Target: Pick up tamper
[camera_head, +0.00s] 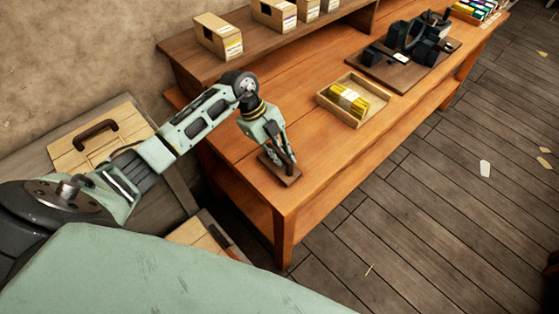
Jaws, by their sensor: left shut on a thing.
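My left gripper (282,158) reaches down at the near left corner of the wooden workbench (225,143). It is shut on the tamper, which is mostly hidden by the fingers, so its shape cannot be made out. A small brown wooden base (292,181) shows right under the fingertips, at the bench top. I cannot tell whether the tamper touches this base. My right gripper is not in view.
An open wooden tray (326,101) with yellow packs (348,100) lies further along the bench. Beyond it a dark handwheel press (408,38) stands on a board. Cardboard boxes (217,37) line the raised back shelf. The bench between base and tray is clear.

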